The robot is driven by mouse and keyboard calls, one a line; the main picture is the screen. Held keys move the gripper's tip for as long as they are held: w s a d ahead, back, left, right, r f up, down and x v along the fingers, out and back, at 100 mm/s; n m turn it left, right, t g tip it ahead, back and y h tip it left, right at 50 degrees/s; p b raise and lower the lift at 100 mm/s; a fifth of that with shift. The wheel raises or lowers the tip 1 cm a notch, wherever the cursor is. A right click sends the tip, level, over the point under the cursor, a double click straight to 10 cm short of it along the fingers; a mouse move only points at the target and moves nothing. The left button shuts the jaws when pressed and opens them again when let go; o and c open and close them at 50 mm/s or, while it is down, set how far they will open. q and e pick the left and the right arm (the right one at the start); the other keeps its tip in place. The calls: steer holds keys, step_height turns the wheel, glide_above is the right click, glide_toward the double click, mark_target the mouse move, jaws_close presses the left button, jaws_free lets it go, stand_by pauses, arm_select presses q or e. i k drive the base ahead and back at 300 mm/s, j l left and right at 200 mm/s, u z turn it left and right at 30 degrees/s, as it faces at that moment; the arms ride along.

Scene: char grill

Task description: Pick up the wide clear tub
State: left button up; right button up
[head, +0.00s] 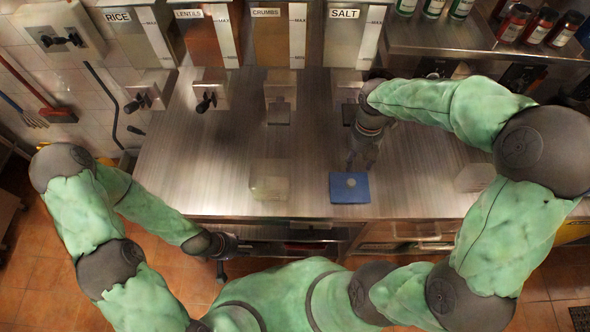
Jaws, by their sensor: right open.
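A clear, boxy tub (270,182) stands on the steel counter near its front edge, left of the middle. Another pale clear container (474,178) stands further right, partly hidden by my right arm; I cannot tell which of the two is wider. My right gripper (361,160) is open and points down over the counter, just behind a blue square item (349,195) with a pale round spot. It is apart from both clear containers. My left gripper (222,272) hangs low in front of the counter at the left, away from the tubs; its fingers are too dark to read.
Dispensers labelled rice (138,35), lentils (207,35), crumbs (279,35) and salt (352,35) line the back. Bottles (514,24) stand on a steel shelf (435,38) at the back right. The counter's left half (195,150) is mostly clear.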

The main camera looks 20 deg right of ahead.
mark_target(269, 179)
steer(key=j+z, duration=0.35)
steer(key=j, duration=0.6)
steer(key=j+z, duration=0.4)
steer(key=j, duration=0.55)
steer(key=k, duration=0.05)
